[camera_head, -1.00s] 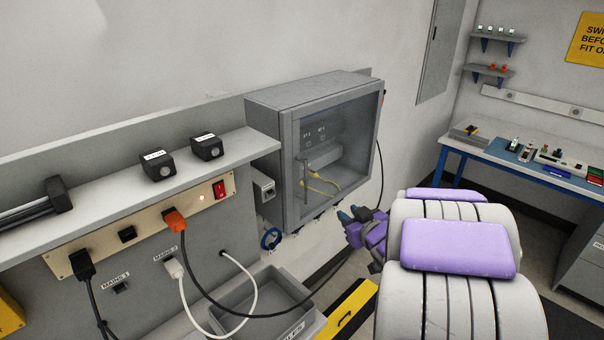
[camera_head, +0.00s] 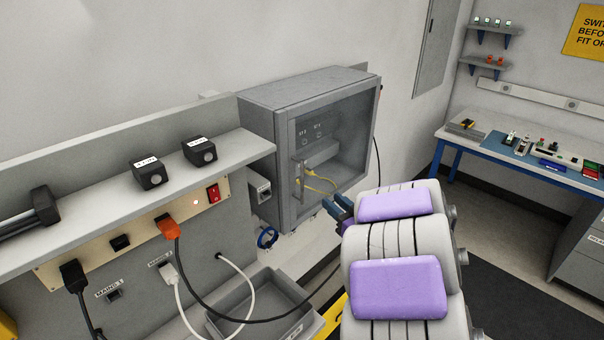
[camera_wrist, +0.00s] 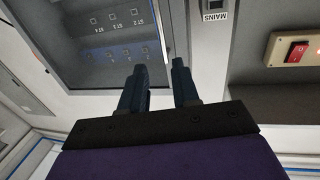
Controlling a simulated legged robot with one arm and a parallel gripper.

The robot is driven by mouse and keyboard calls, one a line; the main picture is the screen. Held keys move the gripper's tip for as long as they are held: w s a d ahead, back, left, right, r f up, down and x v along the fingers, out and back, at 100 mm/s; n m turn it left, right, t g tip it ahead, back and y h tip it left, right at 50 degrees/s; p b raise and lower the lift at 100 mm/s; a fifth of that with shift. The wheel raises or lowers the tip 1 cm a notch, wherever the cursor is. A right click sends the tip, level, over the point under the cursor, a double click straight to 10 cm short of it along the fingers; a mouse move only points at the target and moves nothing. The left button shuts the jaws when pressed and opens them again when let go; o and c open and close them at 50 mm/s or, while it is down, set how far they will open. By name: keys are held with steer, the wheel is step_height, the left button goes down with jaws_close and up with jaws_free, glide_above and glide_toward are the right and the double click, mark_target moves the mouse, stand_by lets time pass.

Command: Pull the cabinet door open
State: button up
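The grey cabinet (camera_head: 262,103) is fixed to the wall, with a see-through door (camera_head: 338,135) on its front. The door looks shut. A vertical handle (camera_head: 298,184) stands at the door's left side, and yellow cables show behind the pane. My gripper (camera_head: 336,204) is just below and right of the handle in the head view, partly hidden by my arm. In the wrist view my gripper (camera_wrist: 160,75) has its two dark fingers apart with nothing seen between them. The cabinet door (camera_wrist: 100,40) lies beyond the fingers. The handle is not clear there.
A shelf (camera_head: 100,195) with black boxes and a socket panel with plugged cables is on the left. A grey bin (camera_head: 265,310) is below the cabinet. A workbench (camera_head: 510,155) stands at the right. Open floor lies between bench and cabinet.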

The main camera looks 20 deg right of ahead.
mark_target(303, 177)
steer(key=w, duration=0.5)
steer(key=w+a+b, duration=0.1)
steer(key=w, duration=0.4)
steer(key=w+a+b, duration=0.1)
steer(key=w, duration=0.4)
steer(key=shift+a, duration=0.2)
steer(key=shift+c, duration=0.4)
jaws_close()
